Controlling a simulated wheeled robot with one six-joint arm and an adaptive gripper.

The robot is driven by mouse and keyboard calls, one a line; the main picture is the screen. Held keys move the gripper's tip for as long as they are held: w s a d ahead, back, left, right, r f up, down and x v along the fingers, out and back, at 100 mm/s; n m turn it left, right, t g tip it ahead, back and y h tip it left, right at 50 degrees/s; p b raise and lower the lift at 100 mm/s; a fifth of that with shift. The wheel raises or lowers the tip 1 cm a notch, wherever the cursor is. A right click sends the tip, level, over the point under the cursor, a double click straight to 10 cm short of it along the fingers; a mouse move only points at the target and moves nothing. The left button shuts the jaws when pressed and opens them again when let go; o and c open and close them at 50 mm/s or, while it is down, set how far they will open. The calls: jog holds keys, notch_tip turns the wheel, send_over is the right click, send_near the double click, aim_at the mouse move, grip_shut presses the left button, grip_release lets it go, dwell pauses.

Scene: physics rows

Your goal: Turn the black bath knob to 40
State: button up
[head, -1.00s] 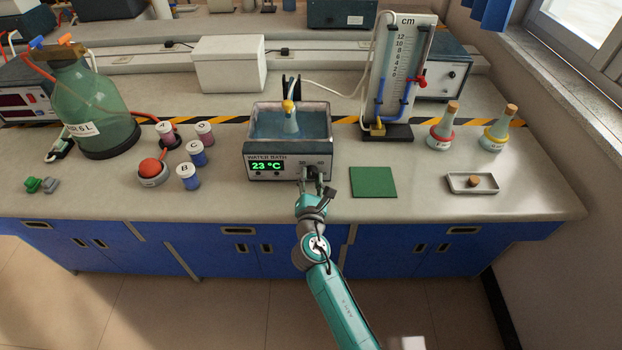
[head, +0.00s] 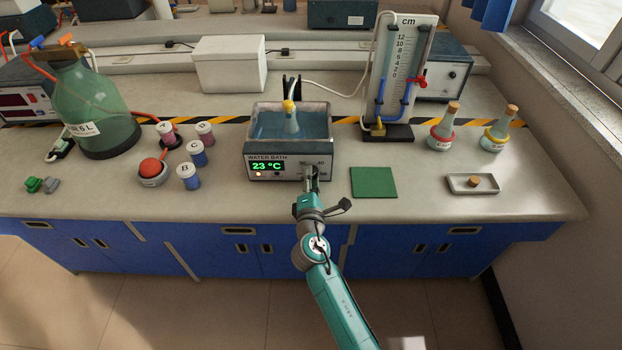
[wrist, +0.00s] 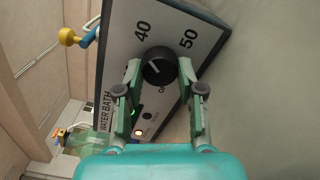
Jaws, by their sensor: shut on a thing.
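The black bath knob (wrist: 160,66) sits on the pale front panel of the water bath (wrist: 118,70). In the wrist view its short white mark is on the side toward the printed 40, but I cannot tell its exact setting. My gripper (wrist: 168,68) is shut on the knob, one finger on each side.
A flask (head: 291,122) stands in the bath water. A green mat (head: 373,182) lies to the right, with a small tray (head: 472,184) farther right. Several lidded jars and a red-topped bowl (head: 152,172) stand left. The bench front before the bath is clear.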

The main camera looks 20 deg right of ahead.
jog(key=shift+m, duration=0.3)
jog(key=o, duration=1.1)
jog(key=shift+o, duration=0.2)
jog(key=shift+s, duration=0.1)
jog(key=v, duration=1.2)
